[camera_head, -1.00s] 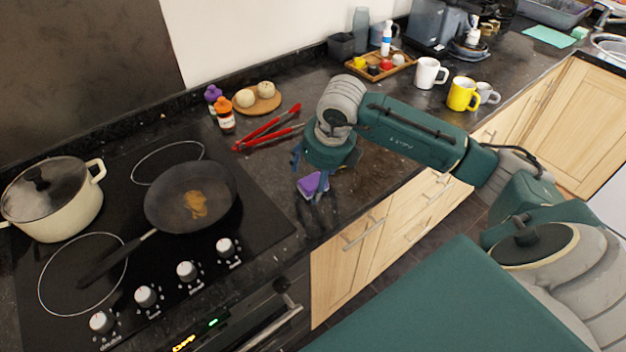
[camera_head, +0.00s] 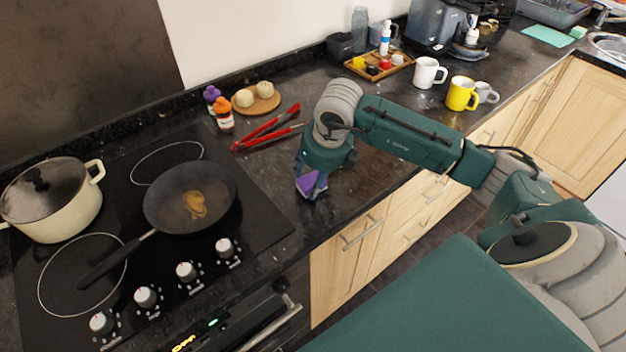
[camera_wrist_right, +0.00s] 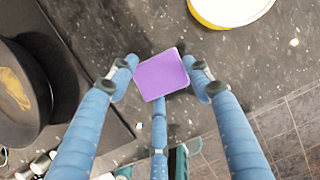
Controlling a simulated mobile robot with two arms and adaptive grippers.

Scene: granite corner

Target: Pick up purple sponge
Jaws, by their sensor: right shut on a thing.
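The purple sponge (camera_head: 308,184) is on the dark counter just right of the hob in the head view. It also shows in the right wrist view (camera_wrist_right: 161,75), between the blue fingers. My right gripper (camera_head: 312,188) points down at it from above and is shut on it. In the wrist view the gripper's fingertips (camera_wrist_right: 162,80) press in on the sponge from both sides, with a third finger below. I cannot tell whether the sponge touches the counter. My left gripper is not in view.
A frying pan (camera_head: 190,197) and a lidded pot (camera_head: 52,199) stand on the hob. Red tongs (camera_head: 266,130), two small bottles (camera_head: 223,114) and a wooden board (camera_head: 262,104) lie behind the gripper. A white mug (camera_head: 428,73) and a yellow mug (camera_head: 461,94) stand farther right.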

